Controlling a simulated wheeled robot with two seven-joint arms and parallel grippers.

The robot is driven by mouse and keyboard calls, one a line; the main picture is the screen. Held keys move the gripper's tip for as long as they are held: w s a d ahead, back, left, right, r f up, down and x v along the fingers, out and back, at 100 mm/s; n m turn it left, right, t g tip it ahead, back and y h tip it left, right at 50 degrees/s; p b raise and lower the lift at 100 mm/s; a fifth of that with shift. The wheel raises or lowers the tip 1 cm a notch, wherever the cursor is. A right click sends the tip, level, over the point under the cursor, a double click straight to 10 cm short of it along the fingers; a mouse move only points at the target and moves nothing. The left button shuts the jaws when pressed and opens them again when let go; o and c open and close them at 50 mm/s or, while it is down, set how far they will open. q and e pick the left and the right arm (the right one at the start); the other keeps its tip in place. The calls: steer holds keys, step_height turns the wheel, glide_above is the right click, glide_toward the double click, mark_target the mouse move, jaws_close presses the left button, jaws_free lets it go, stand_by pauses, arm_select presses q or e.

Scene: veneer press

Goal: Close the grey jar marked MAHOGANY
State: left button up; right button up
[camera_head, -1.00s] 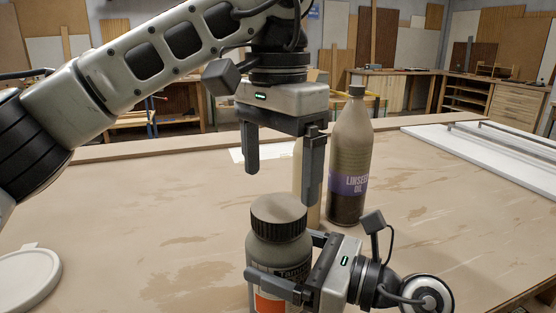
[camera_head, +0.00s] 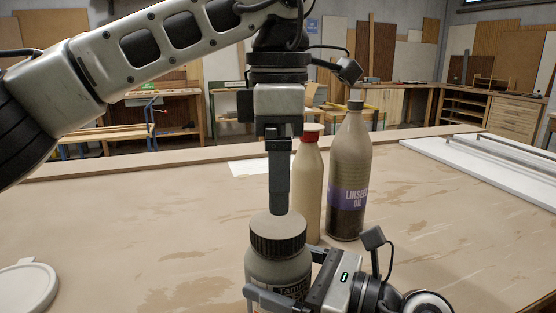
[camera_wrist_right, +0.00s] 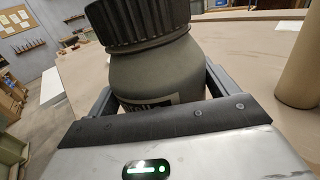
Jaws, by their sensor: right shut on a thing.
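The grey jar (camera_head: 279,271) stands upright on the table, low in the middle of the head view. Its dark ribbed lid (camera_head: 278,235) sits on its neck; I cannot tell how tight. My right gripper (camera_head: 287,285) is shut on the jar's body from the right. The right wrist view shows the jar (camera_wrist_right: 158,75) between its fingers, under the lid (camera_wrist_right: 140,22). My left gripper (camera_head: 279,211) points down just above or behind the lid, seen edge-on; its finger gap is hidden.
A cream bottle with a red cap (camera_head: 308,190) and a linseed oil bottle (camera_head: 349,165) stand close behind the jar. A pale round flat piece (camera_head: 28,288) lies at the left. A white frame with rails (camera_head: 480,165) is at the right. The table's left middle is clear.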

mark_target(278, 222)
arm_select(q)
steer(key=n, duration=0.7)
steer(key=shift+r+n, duration=0.3)
steer(key=n, duration=0.4)
steer(key=shift+r+n, duration=0.15)
steer(key=shift+n, duration=0.25)
steer(key=shift+f, duration=4.05)
steer(key=c, duration=1)
steer(key=shift+c, duration=0.3)
